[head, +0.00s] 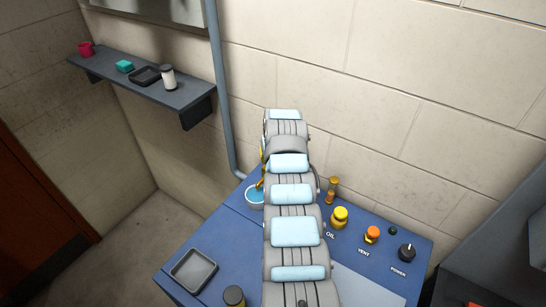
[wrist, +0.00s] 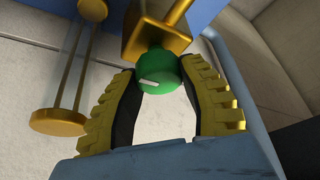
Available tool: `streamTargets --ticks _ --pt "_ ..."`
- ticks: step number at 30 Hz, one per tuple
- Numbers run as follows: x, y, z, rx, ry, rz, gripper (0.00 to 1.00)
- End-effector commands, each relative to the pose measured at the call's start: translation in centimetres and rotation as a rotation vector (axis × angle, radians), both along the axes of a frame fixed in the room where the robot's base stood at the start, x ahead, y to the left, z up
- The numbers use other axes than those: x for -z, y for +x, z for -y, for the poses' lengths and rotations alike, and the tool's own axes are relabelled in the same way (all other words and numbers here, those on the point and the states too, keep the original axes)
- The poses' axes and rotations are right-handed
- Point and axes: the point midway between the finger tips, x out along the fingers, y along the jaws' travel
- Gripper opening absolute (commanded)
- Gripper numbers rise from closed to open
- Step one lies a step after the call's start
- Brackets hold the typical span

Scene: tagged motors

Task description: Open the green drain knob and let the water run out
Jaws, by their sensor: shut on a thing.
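The round green drain knob (wrist: 172,68) with a white mark sits on a gold valve block (wrist: 158,32) in the wrist view. My gripper (wrist: 160,76) is shut on the knob, with one yellow-ribbed black-padded finger at each side. In the head view my arm hides the knob and the gripper. A white bucket (head: 254,203) holding blue water stands left of my arm, by a gold pipe (head: 261,183). I cannot tell whether water is running.
The blue bench top (head: 222,232) carries a yellow oil knob (head: 339,216), an orange vent knob (head: 372,234) and a black power knob (head: 406,252) to the right. A black tray (head: 193,270) lies front left. A shelf (head: 140,80) holds small items. A grey pipe (head: 222,90) runs down the wall.

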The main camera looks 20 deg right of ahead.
Motion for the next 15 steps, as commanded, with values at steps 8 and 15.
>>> streamTargets --ticks 8,15 --pt "0.26 -0.04 -0.05 -0.001 0.001 -0.002 0.56" --pt "0.12 -0.05 -0.02 -0.001 0.001 -0.001 0.56"
